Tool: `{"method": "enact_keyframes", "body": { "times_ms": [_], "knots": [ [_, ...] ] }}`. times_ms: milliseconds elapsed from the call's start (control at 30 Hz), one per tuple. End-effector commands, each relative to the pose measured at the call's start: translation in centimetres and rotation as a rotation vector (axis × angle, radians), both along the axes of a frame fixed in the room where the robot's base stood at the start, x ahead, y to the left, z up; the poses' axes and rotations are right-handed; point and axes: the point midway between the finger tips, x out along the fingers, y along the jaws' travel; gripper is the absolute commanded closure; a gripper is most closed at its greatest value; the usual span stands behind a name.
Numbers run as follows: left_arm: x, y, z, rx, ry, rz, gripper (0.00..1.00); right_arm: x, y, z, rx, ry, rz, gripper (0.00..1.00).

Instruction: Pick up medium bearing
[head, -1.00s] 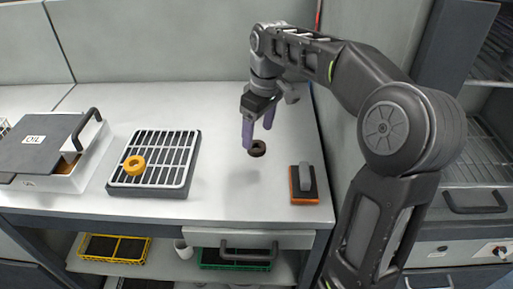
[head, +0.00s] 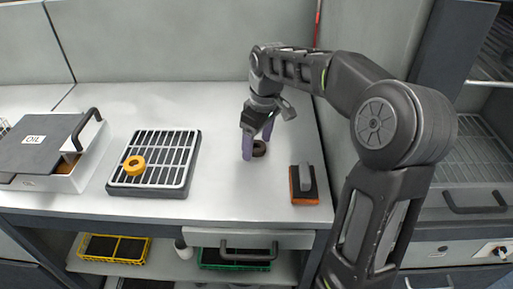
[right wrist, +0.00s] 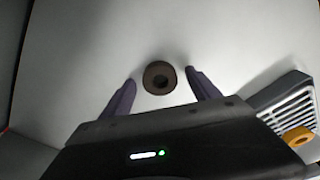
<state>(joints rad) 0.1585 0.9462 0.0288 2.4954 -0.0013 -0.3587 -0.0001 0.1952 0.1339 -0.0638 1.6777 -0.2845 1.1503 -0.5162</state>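A dark brown ring-shaped bearing (head: 259,148) lies on the white worktop, right of the slatted tray. It also shows in the right wrist view (right wrist: 159,77), between and just beyond the two purple fingertips. My right gripper (head: 257,146) is low over the worktop at the bearing, with its fingers spread; in the right wrist view its fingers (right wrist: 160,82) stand apart on either side with gaps to the ring. A second, orange-yellow ring (head: 134,165) lies on the tray and shows in the right wrist view (right wrist: 298,136). My left gripper is not in view.
The slatted tray (head: 121,186) stands left of the bearing. An OIL box (head: 70,180) with a dark lid and handle is at the far left. An orange-edged block with a grey handle (head: 304,184) lies right, near the front edge. Worktop around the bearing is clear.

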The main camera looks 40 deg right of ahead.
Motion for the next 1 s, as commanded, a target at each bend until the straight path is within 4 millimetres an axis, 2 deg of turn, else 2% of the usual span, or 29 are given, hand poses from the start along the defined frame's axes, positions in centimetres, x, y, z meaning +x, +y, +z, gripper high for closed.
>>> {"method": "enact_keyframes", "body": {
  "times_ms": [67,833,1000],
  "knots": [
    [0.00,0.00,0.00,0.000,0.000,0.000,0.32,0.00,0.00,0.01,0.000,0.000,0.000,0.36],
    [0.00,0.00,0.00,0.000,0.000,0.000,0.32,0.00,0.01,0.00,0.000,0.000,0.000,0.99],
    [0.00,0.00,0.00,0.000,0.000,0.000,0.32,0.02,0.01,0.03,0.000,0.000,0.000,1.00]
  ]
}}
